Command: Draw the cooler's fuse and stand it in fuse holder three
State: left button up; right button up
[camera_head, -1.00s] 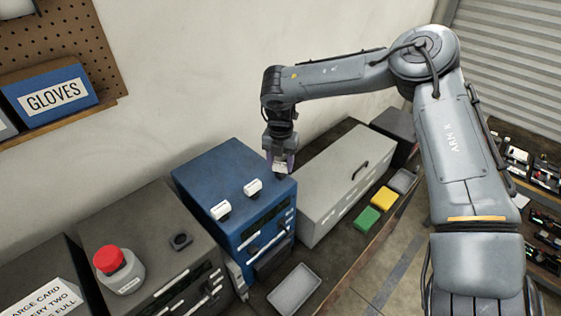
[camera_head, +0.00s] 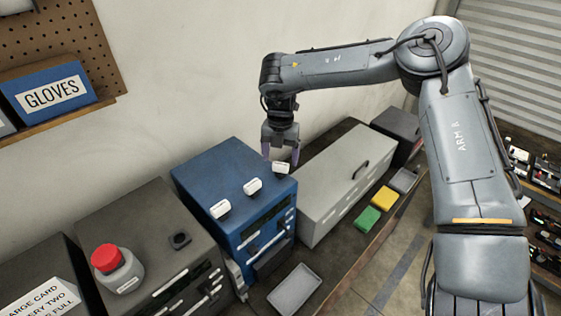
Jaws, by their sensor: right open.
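A blue unit (camera_head: 207,165) stands against the wall with three white labelled cylinders on its top: a left one (camera_head: 220,209), a middle one (camera_head: 253,187) and a right one (camera_head: 281,167) near the far right corner. They look like fuses; the frames do not show which is the cooler's or how the holders are numbered. My right gripper (camera_head: 281,157) points down, open, with its fingers just above and behind the right cylinder. The cylinder appears free of the fingers, and its base is too small to make out. My left gripper is not in view.
A long grey case (camera_head: 330,180) stands right of the blue unit. An empty tray (camera_head: 295,289), a green block (camera_head: 368,219) and a yellow block (camera_head: 383,199) lie in front.

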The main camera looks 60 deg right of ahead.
aim_at(281, 164)
notch_tip(281, 164, up, 8)
jog(key=shift+b, duration=0.3)
dwell(0.7)
